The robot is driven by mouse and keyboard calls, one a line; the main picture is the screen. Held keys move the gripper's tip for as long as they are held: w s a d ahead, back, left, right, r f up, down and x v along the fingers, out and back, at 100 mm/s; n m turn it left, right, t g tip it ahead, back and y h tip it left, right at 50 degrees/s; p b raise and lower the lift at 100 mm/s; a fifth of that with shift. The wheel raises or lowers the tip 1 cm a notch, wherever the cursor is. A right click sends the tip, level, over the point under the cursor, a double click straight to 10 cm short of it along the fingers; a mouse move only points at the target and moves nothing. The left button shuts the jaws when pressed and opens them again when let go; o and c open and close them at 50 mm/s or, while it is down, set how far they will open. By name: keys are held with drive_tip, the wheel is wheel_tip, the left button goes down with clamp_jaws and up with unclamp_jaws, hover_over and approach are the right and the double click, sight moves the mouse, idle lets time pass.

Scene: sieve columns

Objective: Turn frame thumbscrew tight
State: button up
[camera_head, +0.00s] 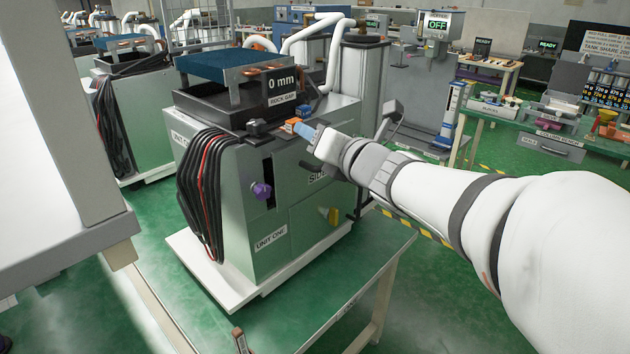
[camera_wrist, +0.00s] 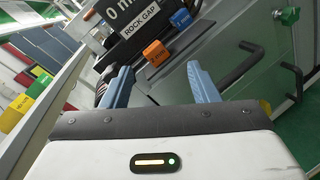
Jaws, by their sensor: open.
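No label marks the frame thumbscrew. A black knob (camera_head: 258,127) sits on the front top edge of the bench unit (camera_head: 300,215); a dark part by my left finger in the wrist view (camera_wrist: 103,85) may be the same knob. A purple knob (camera_head: 262,190) is on the front face and a yellow one (camera_head: 332,215) lower right. My gripper (camera_head: 301,128) has blue fingers, open and empty, at the unit's top edge. In the wrist view its fingertips (camera_wrist: 158,69) are apart, with an orange block (camera_wrist: 155,53) just beyond the gap. I cannot tell whether they touch anything.
A blue block (camera_wrist: 181,20) is beside the orange one. A "0 mm ROCK GAP" display (camera_head: 282,87) stands above, under a blue-topped frame (camera_head: 222,66). Black and red cables (camera_head: 200,190) hang at the left. A dark bar handle (camera_wrist: 240,65) is right of my fingers.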

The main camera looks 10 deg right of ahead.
drive_tip(key=s+d+f+m+g+h, duration=0.2)
drive_tip(key=s+f+m+g, duration=0.1)
drive_tip(key=m, duration=0.6)
drive_tip(key=s+d+f+m+g+h+p, duration=0.1)
drive_tip(key=s+d+f+m+g+h, duration=0.1)
drive_tip(key=s+f+m, duration=0.4)
drive_tip(key=s+d+f+m+g+h, duration=0.2)
drive_tip(key=s+f+m+g, duration=0.3)
drive_tip(key=m, duration=0.8)
drive_tip(key=shift+d+f+m+h, duration=0.4)
drive_tip(key=shift+f+h, duration=0.2)
drive_tip(key=shift+f, duration=0.45)
drive_tip(key=shift+s, duration=0.1)
